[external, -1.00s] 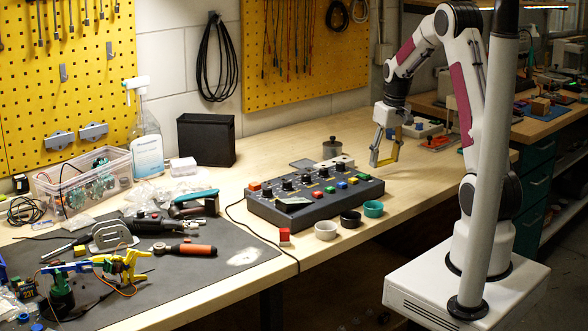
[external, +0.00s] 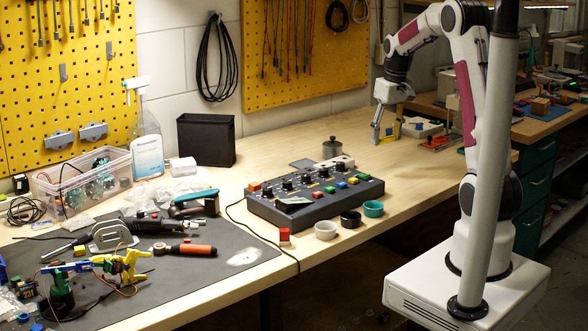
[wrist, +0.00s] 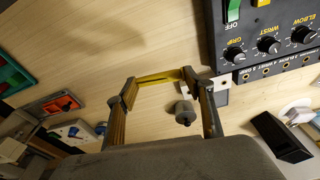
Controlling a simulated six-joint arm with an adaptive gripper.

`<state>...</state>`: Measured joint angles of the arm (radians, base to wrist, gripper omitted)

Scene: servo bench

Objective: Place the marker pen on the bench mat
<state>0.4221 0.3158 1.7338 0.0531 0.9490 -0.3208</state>
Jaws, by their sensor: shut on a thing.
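My gripper (external: 386,138) hangs above the right part of the bench, beyond the control box. In the wrist view my gripper (wrist: 161,82) has its two fingers apart, shut on a yellow bar that spans between the fingertips. I take this bar to be the marker pen (wrist: 157,77); its ends are hidden at the fingertips. The dark grey bench mat (external: 205,290) lies at the front left of the bench, well to the left of my gripper, with tools on it and a pale patch near its right end.
The control box (external: 300,208) with knobs and coloured buttons stands between my gripper and the mat. Small cups (external: 350,219) and a red block (external: 284,236) sit along its front. A grey jar (external: 332,149) stands behind it.

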